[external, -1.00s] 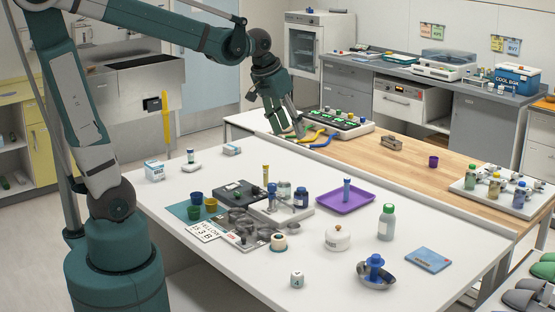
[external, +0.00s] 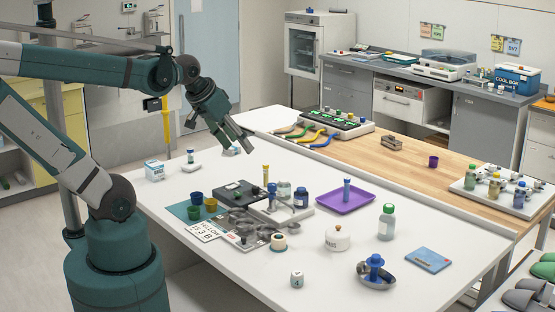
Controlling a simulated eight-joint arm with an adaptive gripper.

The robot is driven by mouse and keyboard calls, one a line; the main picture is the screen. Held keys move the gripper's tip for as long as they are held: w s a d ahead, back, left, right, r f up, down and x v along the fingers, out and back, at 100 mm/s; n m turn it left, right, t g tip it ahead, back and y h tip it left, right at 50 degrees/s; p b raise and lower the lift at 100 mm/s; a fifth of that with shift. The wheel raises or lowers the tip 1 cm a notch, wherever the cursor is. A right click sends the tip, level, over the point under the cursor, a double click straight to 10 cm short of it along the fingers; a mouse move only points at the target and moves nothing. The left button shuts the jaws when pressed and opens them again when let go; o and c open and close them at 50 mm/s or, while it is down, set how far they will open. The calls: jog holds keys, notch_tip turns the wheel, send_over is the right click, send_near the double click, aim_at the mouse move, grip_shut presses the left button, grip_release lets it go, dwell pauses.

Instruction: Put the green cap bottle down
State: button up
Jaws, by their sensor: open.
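The green cap bottle (external: 386,224) stands upright on the white table, right of the purple tray.
The purple tray (external: 344,201) holds a blue-capped tube. Bare table shows at front left.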

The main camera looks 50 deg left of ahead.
jog(key=shift+s+a+f, duration=0.25)
jog(key=shift+s+f, duration=0.2)
jog(key=shift+s, duration=0.3)
jog(key=shift+o, duration=0.7)
